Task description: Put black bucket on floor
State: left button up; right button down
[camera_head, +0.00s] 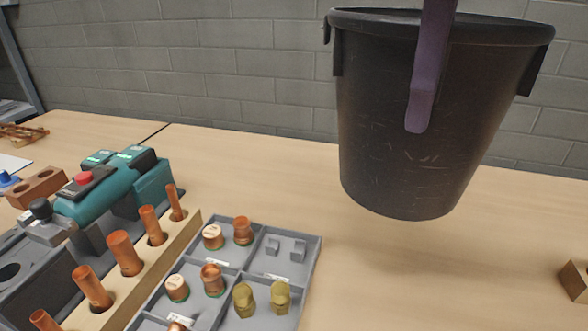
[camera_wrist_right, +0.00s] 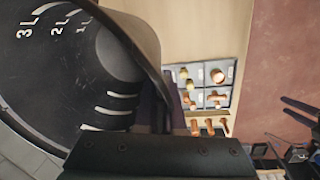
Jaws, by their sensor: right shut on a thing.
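The black bucket (camera_head: 415,140) hangs upright in the air above the table, at the upper right of the head view. My right gripper (camera_head: 430,70) is shut on its rim; one purple finger lies against the bucket's outer wall. In the right wrist view the inside of the bucket (camera_wrist_right: 65,75) shows litre marks and looks empty. The gripper's dark body fills the bottom of that view. Reddish-brown floor (camera_wrist_right: 285,45) shows beyond the table edge there. My left gripper is not in the head view.
The wooden table (camera_head: 380,270) is bare below the bucket. A grey tray of copper and brass fittings (camera_head: 316,262), a wooden rack of copper pipes (camera_head: 190,233) and a teal tool (camera_head: 105,195) stand to the left. A wooden block (camera_head: 573,281) lies far right.

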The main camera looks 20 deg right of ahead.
notch_tip(320, 180, down, 16)
jog(key=b, duration=0.1)
jog(key=shift+f, duration=0.2)
jog(key=c, duration=1)
grip_release()
